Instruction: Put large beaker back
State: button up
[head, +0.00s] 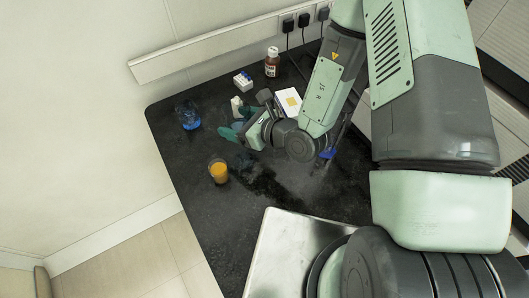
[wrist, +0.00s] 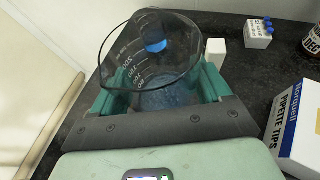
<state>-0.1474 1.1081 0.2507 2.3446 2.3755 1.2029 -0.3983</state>
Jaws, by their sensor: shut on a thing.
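The large beaker (wrist: 150,75) is clear glass with white volume marks and looks empty. In the wrist view it stands between the green fingers of my gripper (wrist: 160,98), which is shut on it. In the head view my gripper (head: 238,130) is over the back part of the black bench, and the beaker there is mostly hidden by the fingers. I cannot tell whether its base touches the bench.
A beaker of blue liquid (head: 188,115) stands at the bench's left edge; a beaker of orange liquid (head: 218,172) stands nearer. Behind are a small white container (head: 237,104), a vial rack (head: 243,82), a brown bottle (head: 272,62) and a pipette tips box (head: 289,102).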

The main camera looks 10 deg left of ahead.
jog(key=d+r, duration=0.2)
jog(key=d, duration=0.5)
jog(key=f, duration=0.9)
jog(key=shift+s+d+f, duration=0.15)
jog(key=shift+s, duration=0.25)
jog(key=shift+f, duration=0.15)
jog(key=o, duration=1.1)
